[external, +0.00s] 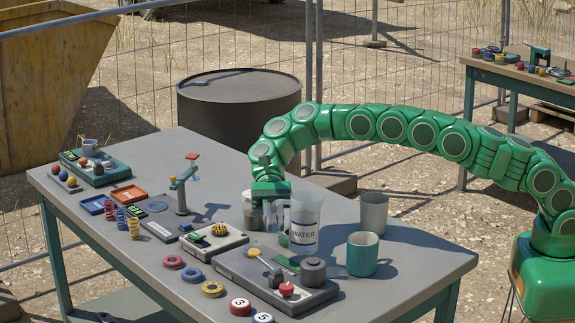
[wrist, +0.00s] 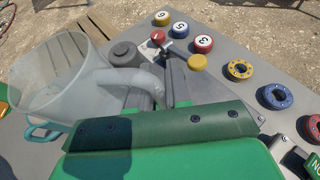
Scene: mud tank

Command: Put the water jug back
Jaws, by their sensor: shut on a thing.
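The water jug (external: 305,228) is a translucent, upright vessel labelled WATER, near the front right of the grey table. My gripper (external: 272,203) is on its left side, pointing down, and is shut on the jug's handle. In the wrist view the jug (wrist: 62,80) is at the left, and its pale handle runs to the dark fingers of my gripper (wrist: 163,88). The part of the handle inside the grip is hidden. I cannot tell whether the jug's base touches the table or is slightly above it.
A teal mug (external: 362,256) and a grey cup (external: 374,213) stand right of the jug. A grey control box (external: 262,268) with a red knob is in front. Several coloured rings and numbered discs (external: 240,306) lie at the table's front. A dark barrel (external: 235,100) stands behind.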

